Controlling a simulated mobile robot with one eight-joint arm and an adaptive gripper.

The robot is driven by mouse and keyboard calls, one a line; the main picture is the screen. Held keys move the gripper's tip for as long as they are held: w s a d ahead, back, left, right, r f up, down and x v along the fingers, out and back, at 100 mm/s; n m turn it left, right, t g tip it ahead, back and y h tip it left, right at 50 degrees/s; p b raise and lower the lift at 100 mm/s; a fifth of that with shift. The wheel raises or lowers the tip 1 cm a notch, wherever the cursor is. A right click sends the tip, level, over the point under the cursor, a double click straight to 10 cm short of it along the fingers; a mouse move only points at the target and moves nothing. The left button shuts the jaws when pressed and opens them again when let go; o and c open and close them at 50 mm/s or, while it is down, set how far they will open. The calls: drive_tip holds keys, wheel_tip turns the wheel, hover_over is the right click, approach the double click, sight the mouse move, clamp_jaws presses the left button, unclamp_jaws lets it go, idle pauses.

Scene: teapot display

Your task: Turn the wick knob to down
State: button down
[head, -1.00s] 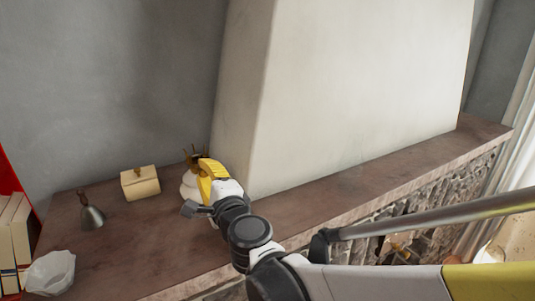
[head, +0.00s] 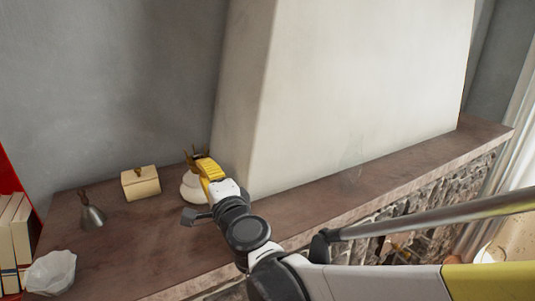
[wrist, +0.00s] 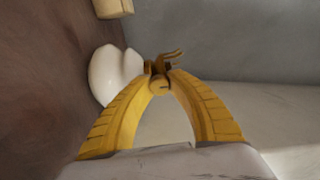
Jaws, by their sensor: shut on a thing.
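A white, rounded lamp body (head: 191,188) with a brass-coloured top (head: 190,158) stands on the stone shelf beside the pale chimney wall. The white body also shows in the wrist view (wrist: 108,72), left of my fingers. My gripper (wrist: 159,84) has its yellow fingers closed together on a small round golden wick knob (wrist: 159,82). The brass top with its prongs (wrist: 170,60) lies just beyond the fingertips. In the head view my gripper (head: 201,162) covers the knob and part of the lamp, so the knob's angle is hard to tell.
A cream box (head: 140,183) with a small lid handle stands left of the lamp. A metal bell (head: 93,215), a white bowl (head: 50,271) and books (head: 14,235) are farther left. The chimney wall (head: 345,90) rises close on the right. The shelf (head: 150,240) is bare in front.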

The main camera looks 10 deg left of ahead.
drive_tip(key=c, duration=1.2)
unclamp_jaws()
drive_tip(key=shift+c, duration=0.2)
